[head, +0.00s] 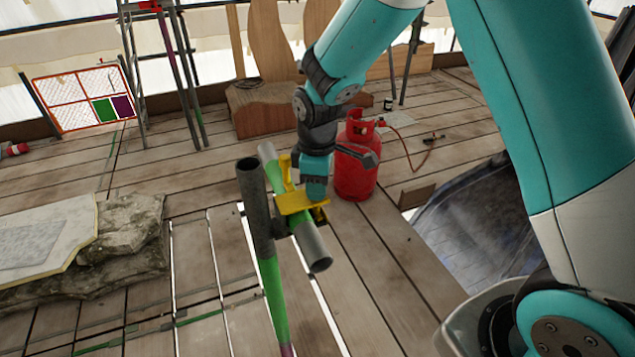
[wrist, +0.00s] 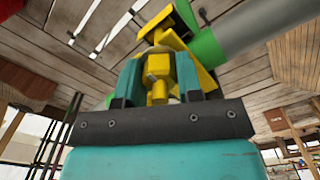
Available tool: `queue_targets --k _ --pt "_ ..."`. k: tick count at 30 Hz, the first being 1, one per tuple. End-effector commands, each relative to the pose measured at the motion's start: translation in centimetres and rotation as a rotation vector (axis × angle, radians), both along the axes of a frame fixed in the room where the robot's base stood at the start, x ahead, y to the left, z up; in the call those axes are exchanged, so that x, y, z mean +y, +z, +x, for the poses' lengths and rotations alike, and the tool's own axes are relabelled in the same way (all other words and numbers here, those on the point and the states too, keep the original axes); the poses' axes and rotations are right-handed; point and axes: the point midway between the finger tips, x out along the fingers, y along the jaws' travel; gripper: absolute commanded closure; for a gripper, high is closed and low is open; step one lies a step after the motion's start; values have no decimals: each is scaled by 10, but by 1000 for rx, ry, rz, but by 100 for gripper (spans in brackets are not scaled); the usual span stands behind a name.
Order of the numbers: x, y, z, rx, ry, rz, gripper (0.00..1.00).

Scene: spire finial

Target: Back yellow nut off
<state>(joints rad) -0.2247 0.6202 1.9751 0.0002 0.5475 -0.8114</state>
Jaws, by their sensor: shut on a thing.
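A yellow clamp (head: 296,203) sits around a grey tube with a green band (head: 310,243), beside an upright dark grey pole (head: 257,210) with a green lower part. My gripper (head: 314,188) is at the clamp from above. In the wrist view my gripper (wrist: 162,80) has its two teal fingers on either side of the yellow nut (wrist: 158,68), shut on it. The nut's yellow stud end shows between the fingers, below the nut in that view. In the head view my gripper hides most of the nut.
A red gas cylinder (head: 356,165) with a hose stands just behind my gripper. Rough stone blocks (head: 125,235) lie at left. A dark sheet (head: 475,230) covers the floor at right. Gaps show between the floor planks.

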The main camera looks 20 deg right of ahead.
Motion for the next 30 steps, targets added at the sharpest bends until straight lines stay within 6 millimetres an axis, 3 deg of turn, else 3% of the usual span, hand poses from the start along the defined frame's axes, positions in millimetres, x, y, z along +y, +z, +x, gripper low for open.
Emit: queue_targets --k 20,21,24,30 --pt "1 2 2 -7 68 2 90" --pt "1 2 2 -7 68 3 64" --pt "1 2 2 -6 68 2 41" --pt "0 1 1 -3 68 2 41"
